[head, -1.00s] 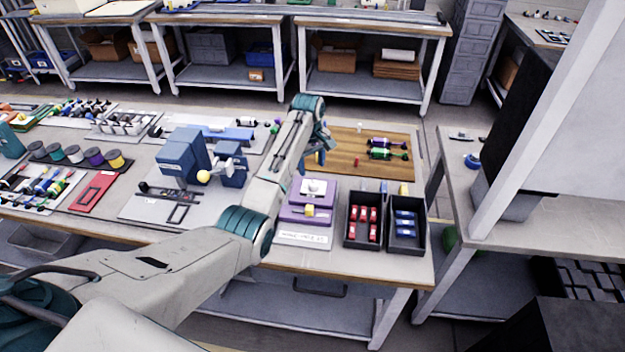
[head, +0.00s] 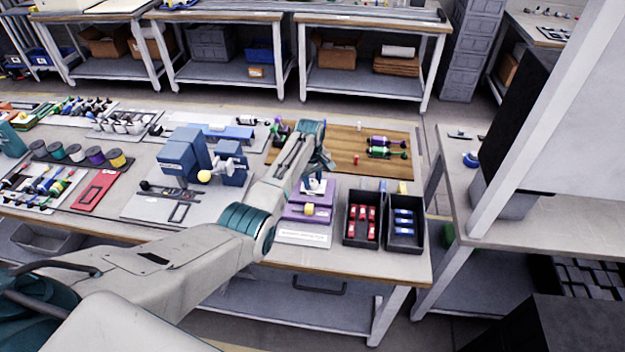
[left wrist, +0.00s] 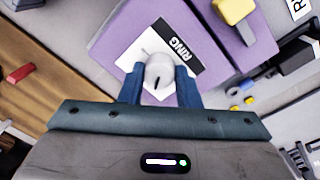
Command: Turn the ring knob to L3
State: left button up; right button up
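The ring knob (left wrist: 159,72) is a white round knob with a dark pointer line. No L3 mark is readable. My right gripper is not in view.
A black bin of red parts (head: 361,243) and one of blue parts (head: 404,245) stand right of the purple block. A wooden board (head: 345,166) with screwdrivers lies behind. A blue machine (head: 182,160) stands to the left.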

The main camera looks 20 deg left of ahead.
pick_arm(q)
jog(key=shift+c, duration=1)
jog(key=shift+m, duration=0.3)
jog(key=shift+r+m+p, duration=0.1)
jog(key=shift+m+p, duration=0.35)
jog(key=shift+m, duration=0.45)
jog(key=m, duration=0.2)
jog(key=shift+w+m+p, duration=0.1)
jog(key=shift+m+p, duration=0.2)
jog(key=m, duration=0.3)
jog(key=shift+m, duration=1.8)
